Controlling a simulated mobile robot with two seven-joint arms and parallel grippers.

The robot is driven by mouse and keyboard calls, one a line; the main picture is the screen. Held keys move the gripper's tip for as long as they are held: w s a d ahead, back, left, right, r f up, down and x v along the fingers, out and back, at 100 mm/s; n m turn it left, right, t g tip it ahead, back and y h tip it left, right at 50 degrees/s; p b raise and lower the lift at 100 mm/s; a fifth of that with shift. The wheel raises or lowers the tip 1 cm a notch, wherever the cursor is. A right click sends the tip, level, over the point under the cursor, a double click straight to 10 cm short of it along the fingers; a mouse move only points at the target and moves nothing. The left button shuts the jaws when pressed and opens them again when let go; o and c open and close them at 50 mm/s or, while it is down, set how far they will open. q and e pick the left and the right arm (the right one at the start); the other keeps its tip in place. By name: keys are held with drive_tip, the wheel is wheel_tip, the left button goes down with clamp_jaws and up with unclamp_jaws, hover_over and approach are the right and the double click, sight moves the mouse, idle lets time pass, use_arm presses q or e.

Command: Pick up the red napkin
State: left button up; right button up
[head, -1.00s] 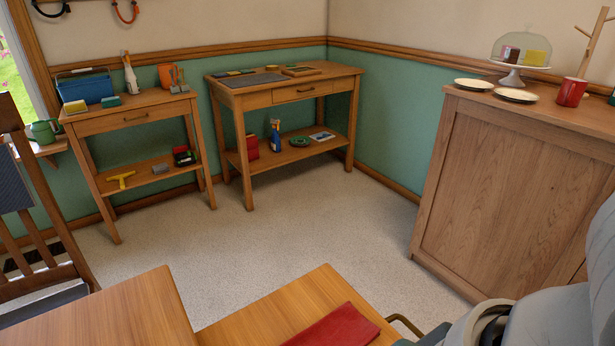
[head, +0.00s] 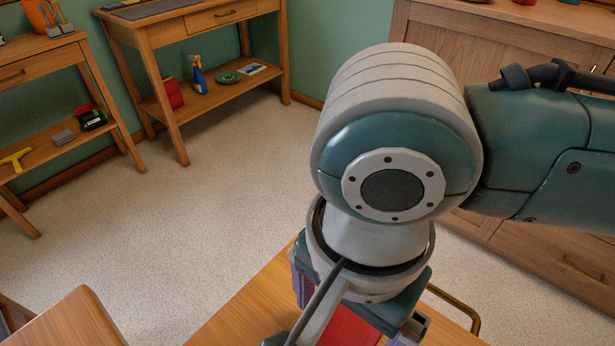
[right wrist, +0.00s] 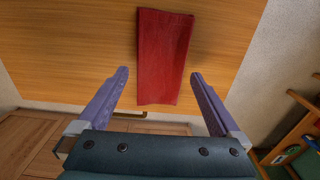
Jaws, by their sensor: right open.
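The red napkin (right wrist: 163,58) is a folded rectangle lying flat on a wooden surface (right wrist: 85,50). In the right wrist view it sits upper middle, its near end roughly between and just beyond the fingertips. My right gripper (right wrist: 158,75) is open and empty, with two purple fingers apart on either side of the napkin's near end. In the head view my right arm and wrist hide most of the napkin (head: 350,328); only a red part shows beneath the wrist. I cannot tell the height of the fingers above it. My left gripper is not in view.
A brass handle (head: 455,308) stands at the wooden surface's right edge. Another wooden top (head: 70,322) is at the lower left. A shelf table (head: 215,90) and a wooden cabinet (head: 580,262) stand beyond. The carpet (head: 230,185) between is clear.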

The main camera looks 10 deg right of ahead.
sight(339, 338)
wheel_tip(339, 338, down, 3)
drive_tip(key=shift+r+b, duration=0.15)
drive_tip(key=shift+b, duration=0.2)
drive_tip(key=shift+r, duration=0.1)
drive_tip(key=c, duration=1)
